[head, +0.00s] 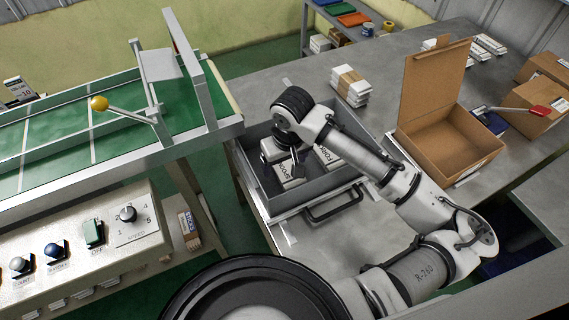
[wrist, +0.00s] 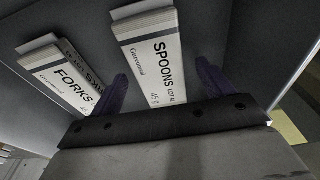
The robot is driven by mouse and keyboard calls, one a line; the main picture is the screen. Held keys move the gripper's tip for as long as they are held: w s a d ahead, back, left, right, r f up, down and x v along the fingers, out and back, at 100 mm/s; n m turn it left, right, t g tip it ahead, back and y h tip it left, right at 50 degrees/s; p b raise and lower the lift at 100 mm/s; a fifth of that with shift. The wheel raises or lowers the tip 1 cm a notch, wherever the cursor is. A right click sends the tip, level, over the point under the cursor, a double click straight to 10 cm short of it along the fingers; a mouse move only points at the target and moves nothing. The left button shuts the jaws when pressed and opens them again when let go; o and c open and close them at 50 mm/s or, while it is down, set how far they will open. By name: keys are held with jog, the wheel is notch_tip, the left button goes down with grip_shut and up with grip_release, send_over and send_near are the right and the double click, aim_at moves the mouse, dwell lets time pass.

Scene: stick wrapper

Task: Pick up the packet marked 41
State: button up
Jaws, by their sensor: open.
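A white packet printed SPOONS (wrist: 150,45) lies in the grey tray, with small lot print that looks like 41. In the head view the spoons packet (head: 290,180) is partly hidden by my gripper (head: 297,163). In the wrist view my gripper (wrist: 163,78) is open, with one dark purple finger on each side of the packet's near end. I cannot tell whether the fingers touch it. A white packet printed FORKS (wrist: 62,75) lies to its left in the wrist view, just outside the left finger; it also shows in the head view (head: 326,157).
The grey tray (head: 258,192) has raised walls around the packets and a black handle in front. An open cardboard box (head: 432,148) stands to the right, behind my arm. A green conveyor (head: 60,140) and a control panel (head: 85,245) are at left. Stacked packets (head: 350,86) stand behind the tray.

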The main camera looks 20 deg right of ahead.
jog(key=shift+f, duration=0.25)
jog(key=c, duration=1.1)
jog(key=shift+r, duration=0.1)
